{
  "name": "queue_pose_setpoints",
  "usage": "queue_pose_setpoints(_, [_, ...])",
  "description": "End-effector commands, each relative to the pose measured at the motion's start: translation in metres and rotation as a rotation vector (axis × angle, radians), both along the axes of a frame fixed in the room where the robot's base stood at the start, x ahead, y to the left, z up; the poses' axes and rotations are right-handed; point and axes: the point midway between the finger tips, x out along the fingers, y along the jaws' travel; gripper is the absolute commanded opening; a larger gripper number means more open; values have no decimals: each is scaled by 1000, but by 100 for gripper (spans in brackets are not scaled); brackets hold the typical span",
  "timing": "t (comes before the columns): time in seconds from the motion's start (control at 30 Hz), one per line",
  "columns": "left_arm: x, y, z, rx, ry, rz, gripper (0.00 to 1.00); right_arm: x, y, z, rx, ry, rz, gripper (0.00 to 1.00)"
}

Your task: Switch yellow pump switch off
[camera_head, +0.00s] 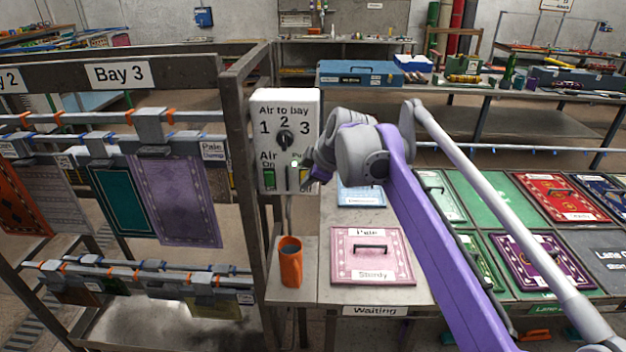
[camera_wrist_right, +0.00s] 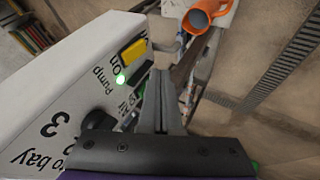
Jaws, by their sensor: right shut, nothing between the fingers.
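The yellow pump switch (camera_wrist_right: 133,50) is on the face of a white control box (camera_head: 286,112). A lit green lamp (camera_wrist_right: 120,79) and the words "Pump on" are beside it in the right wrist view. In the head view the switch is mostly hidden behind my right gripper (camera_head: 314,176), which is at the lower right of the box. In the right wrist view my right gripper (camera_wrist_right: 162,75) is shut and empty, its fingertips close to the box face beside the yellow switch. I cannot tell whether they touch it. My left gripper is not in view.
A green "Air On" switch (camera_head: 269,180) and a black dial (camera_head: 285,140) share the box face. A metal rack post (camera_head: 246,170) stands close on the left.

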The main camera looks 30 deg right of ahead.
Motion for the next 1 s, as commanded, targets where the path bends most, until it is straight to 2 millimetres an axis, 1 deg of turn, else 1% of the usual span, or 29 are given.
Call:
queue_pose_setpoints(0.03, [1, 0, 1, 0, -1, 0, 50, -9, -3, 14, -1, 0, -6, 0])
queue_pose_setpoints(0.2, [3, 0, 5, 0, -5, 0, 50, -31, -7, 46, 0, -1, -5, 0])
queue_pose_setpoints(0.3, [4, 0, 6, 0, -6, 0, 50, -40, -7, 60, 0, 0, -4, 0])
queue_pose_setpoints(0.4, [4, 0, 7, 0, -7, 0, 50, -47, -9, 69, -1, 1, -4, 0])
queue_pose_setpoints(0.53, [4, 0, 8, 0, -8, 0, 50, -52, -9, 75, 0, 2, -4, 0])
queue_pose_setpoints(0.87, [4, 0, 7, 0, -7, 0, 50, -52, -9, 75, -1, 2, -3, 0])
queue_pose_setpoints(0.93, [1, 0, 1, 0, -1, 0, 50, -56, -9, 72, 2, 9, -4, 0])
queue_pose_setpoints(1.0, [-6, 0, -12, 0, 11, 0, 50, -66, -11, 64, 10, 27, -6, 0])
